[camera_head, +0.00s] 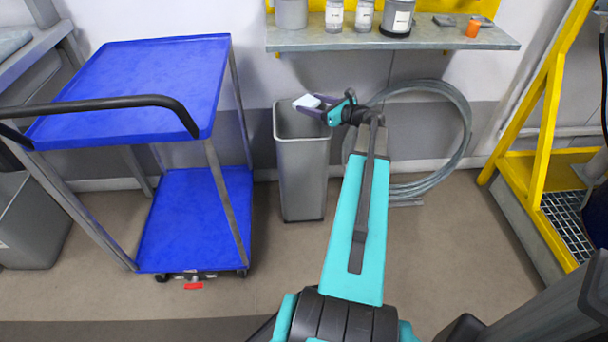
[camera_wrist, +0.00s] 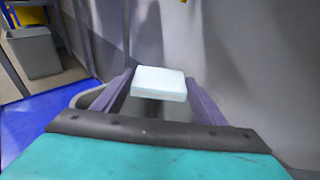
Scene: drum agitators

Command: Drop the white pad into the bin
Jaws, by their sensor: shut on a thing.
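The white pad (camera_head: 307,101) is a small pale block held between the fingers of my gripper (camera_head: 318,105). In the wrist view the pad (camera_wrist: 159,83) sits between the two purple fingertips (camera_wrist: 158,88), which are shut on it. The grey bin (camera_head: 303,165) stands upright on the floor against the wall. In the head view my gripper and the pad are over the bin's open top. In the wrist view part of the bin's rim (camera_wrist: 84,95) shows behind the fingers. The bin's inside is mostly hidden.
A blue two-level cart (camera_head: 150,80) stands left of the bin. A wall shelf (camera_head: 440,38) with jars hangs above. A coiled grey hose (camera_head: 462,130) is right of the bin. A yellow frame (camera_head: 548,110) stands at the right. Another grey bin (camera_head: 32,225) is at far left.

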